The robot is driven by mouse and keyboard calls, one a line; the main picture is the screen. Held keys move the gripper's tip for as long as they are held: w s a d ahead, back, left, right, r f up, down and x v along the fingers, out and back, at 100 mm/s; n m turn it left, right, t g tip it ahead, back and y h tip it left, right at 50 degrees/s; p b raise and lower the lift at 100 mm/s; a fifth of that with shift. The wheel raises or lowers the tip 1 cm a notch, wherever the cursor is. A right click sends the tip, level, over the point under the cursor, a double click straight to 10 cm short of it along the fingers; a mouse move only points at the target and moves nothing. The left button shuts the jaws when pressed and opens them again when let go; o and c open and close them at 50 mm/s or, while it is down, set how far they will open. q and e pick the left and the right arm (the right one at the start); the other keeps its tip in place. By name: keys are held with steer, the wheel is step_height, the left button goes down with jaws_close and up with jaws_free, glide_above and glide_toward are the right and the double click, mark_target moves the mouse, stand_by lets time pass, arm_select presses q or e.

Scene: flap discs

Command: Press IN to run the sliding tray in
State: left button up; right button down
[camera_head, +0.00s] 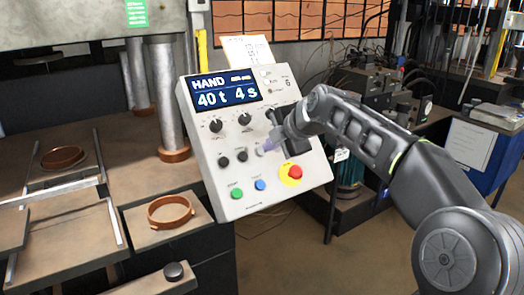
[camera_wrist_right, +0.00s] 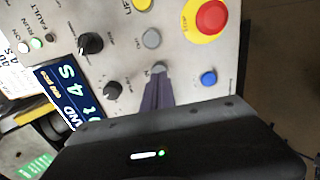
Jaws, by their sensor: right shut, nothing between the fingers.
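The control panel (camera_head: 215,175) stands tilted, with a lit display reading HAND, 40 t, 4 s. My right gripper (camera_head: 268,146) is in front of its lower middle, fingers shut and empty. In the right wrist view the closed purple-grey fingers (camera_wrist_right: 157,88) point at a small grey button (camera_wrist_right: 158,69), and their tips overlap its lower edge; I cannot tell whether they touch it. A second grey button (camera_wrist_right: 152,38) is beside it. A flat tray-like plate (camera_head: 65,240) lies between rails at the left. My left gripper is not in view.
A red emergency stop (camera_head: 295,171) on yellow and a blue button (camera_head: 260,184) are close to the fingers. A green button (camera_head: 236,193) is lower left. A copper ring (camera_head: 170,226) lies on a side plate; another ring (camera_head: 62,157) lies farther back under the press.

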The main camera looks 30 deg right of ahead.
steer(key=v, duration=0.5)
stand_by(0.8)
